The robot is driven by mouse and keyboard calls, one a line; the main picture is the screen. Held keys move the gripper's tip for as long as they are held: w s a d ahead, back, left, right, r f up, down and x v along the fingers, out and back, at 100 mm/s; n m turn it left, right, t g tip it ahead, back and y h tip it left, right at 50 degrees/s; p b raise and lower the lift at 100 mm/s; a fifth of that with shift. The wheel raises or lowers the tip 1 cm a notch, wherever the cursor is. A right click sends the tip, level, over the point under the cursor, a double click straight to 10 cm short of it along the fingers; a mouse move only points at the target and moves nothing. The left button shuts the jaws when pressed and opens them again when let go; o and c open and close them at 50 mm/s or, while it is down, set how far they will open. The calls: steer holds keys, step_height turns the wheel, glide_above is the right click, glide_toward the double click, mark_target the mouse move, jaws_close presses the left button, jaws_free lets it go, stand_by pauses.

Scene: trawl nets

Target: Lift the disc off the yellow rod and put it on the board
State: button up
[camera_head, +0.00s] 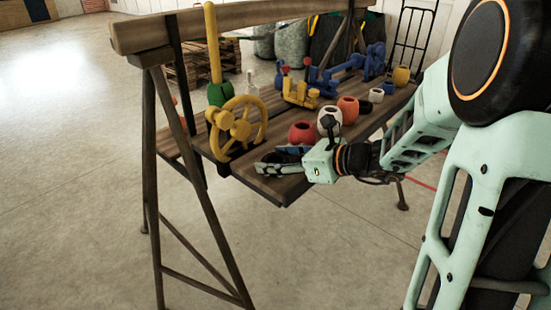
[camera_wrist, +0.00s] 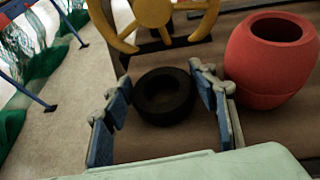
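A black disc (camera_wrist: 164,98) with a round hollow in its middle sits between the fingers of my gripper (camera_wrist: 159,92), apparently on the wooden board (camera_wrist: 155,145). The fingers, with blue pads, are spread on either side of it; a gap shows on the left, while the right finger is very close. In the head view my gripper (camera_head: 279,160) is low at the near end of the board (camera_head: 273,188), and its fingers largely hide the disc. The upright yellow rod (camera_head: 212,45) rises from a green base (camera_head: 220,93) at the far left, with no disc visible on it.
A yellow handwheel (camera_head: 236,128) stands just left of my gripper, close ahead in the wrist view. A red pot (camera_head: 302,132) is close on the right. White and orange pots, blue and yellow pipe pieces stand farther back. A thick beam (camera_head: 225,24) spans above.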

steer(key=o, duration=0.3)
steer(key=shift+o, duration=0.2)
steer(key=v, duration=1.2)
steer(key=shift+s, duration=0.1)
